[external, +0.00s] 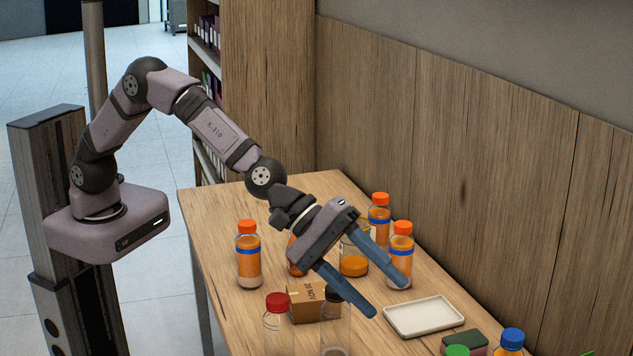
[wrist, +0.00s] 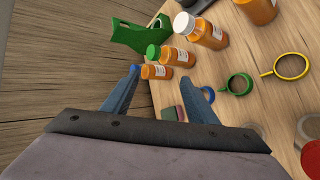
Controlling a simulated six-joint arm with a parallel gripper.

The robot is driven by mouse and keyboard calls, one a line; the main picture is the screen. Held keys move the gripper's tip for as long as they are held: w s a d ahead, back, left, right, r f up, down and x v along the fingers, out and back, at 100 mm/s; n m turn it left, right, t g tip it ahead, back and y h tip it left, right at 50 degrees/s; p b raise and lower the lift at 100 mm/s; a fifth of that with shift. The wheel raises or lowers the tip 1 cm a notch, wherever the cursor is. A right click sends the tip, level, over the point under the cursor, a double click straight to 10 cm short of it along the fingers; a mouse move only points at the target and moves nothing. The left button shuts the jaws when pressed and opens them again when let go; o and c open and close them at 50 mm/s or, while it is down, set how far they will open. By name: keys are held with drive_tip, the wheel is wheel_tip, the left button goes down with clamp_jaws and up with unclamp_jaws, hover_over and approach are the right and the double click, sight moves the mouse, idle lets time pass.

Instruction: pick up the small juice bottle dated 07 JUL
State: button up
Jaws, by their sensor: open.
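Several orange juice bottles are in view, and no date on a bottle is readable, so I cannot tell which is 07 JUL. In the wrist view a small blue-capped bottle (wrist: 157,72) lies in line with the gap between my fingers, apart from them. Near it are a green-capped bottle (wrist: 178,57), a larger white-capped bottle (wrist: 208,34) and another bottle (wrist: 258,10). In the external view orange-capped bottles (external: 248,262) stand around my gripper (external: 389,298), one partly hidden behind it. My gripper is open and empty above the table, fingers slanting down right.
A white tray (external: 424,318) lies right of my fingertips. A box marked 20 NOV (external: 303,306), a clear red-capped bottle (external: 278,330) and a black-capped one stand in front. Blue (external: 511,340) and green caps show at the lower right. A wooden wall panel (external: 480,150) runs behind.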

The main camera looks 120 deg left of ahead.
drive_tip(key=s+a+m+t+y, duration=0.25)
drive_tip(key=a+m+y, duration=0.25)
drive_tip(key=a, duration=1.9)
drive_tip(key=s+a+f+m+t, duration=0.1)
drive_tip(key=s+a+m, duration=0.75)
drive_tip(key=a, duration=0.35)
drive_tip(key=m+t+h, duration=0.3)
drive_tip(key=m+h, duration=0.8)
drive_tip(key=h, duration=0.1)
hover_over(245, 222)
drive_tip(key=a, duration=0.3)
drive_tip(key=shift+g, duration=0.75)
drive_tip(key=shift+d+f+b, duration=0.25)
drive_tip(key=shift+d+f, duration=0.2)
drive_tip(key=shift+f, duration=0.7)
drive_tip(key=shift+d+f+b, duration=0.25)
drive_tip(key=shift+d+f, duration=0.25)
drive_tip(key=shift+f, duration=0.7)
drive_tip(key=shift+d+f+b, duration=0.25)
drive_tip(key=shift+d+f, duration=0.2)
drive_tip(key=shift+f, duration=0.7)
drive_tip(key=shift+p+x, duration=0.55)
drive_tip(key=shift+x, duration=1.55)
